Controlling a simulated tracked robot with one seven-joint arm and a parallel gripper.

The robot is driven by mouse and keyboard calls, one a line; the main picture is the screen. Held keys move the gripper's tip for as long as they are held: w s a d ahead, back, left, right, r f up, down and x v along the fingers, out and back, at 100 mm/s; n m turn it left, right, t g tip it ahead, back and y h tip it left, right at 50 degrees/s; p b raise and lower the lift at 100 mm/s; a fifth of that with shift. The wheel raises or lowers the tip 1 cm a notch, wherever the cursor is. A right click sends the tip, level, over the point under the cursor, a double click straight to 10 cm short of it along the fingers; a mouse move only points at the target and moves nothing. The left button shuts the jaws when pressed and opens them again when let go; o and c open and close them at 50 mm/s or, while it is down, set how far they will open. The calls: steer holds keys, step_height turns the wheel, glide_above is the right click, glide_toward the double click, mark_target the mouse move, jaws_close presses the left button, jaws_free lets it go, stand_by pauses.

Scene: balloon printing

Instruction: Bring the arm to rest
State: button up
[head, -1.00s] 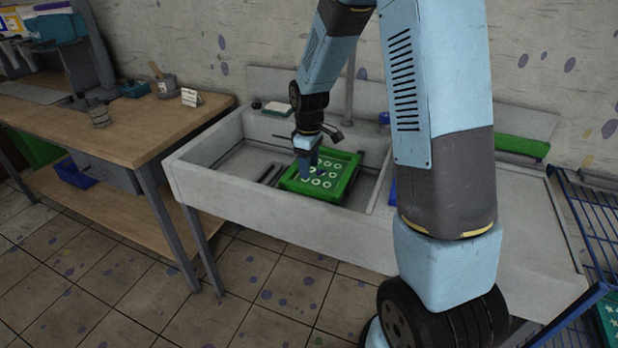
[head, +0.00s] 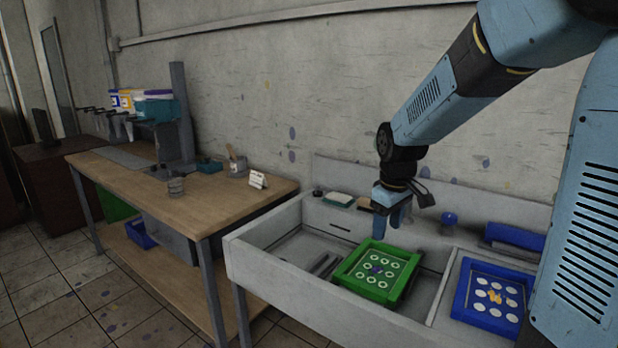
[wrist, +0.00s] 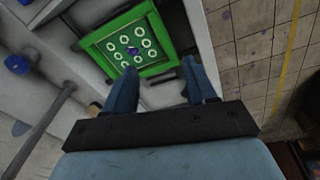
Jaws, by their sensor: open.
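My gripper (head: 391,212) hangs from my raised arm above the sink in the head view. In the wrist view my gripper (wrist: 163,92) shows two blue fingers spread apart with nothing between them. A green framed screen (head: 376,272) with several white rings and a purple mark lies in the sink's left basin. It also shows in the wrist view (wrist: 153,70), beyond the fingers and apart from them.
A pale sink (head: 262,270) holds a blue framed screen (head: 462,296) in its right basin. A wooden workbench (head: 215,205) with a press, cups and a small card stands at the left. The wall is behind the sink.

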steer(key=s+d+r+m+t, duration=0.2)
steer(key=s+r+m, duration=0.2)
steer(key=s, duration=0.6)
steer(key=s+d+r+m+t, duration=0.2)
steer(key=s+r, duration=0.4)
steer(key=s, duration=0.5)
steer(key=shift+s+d+r+m, duration=0.15)
steer(key=shift+s+r+m, duration=0.05)
steer(key=shift+m, duration=0.7)
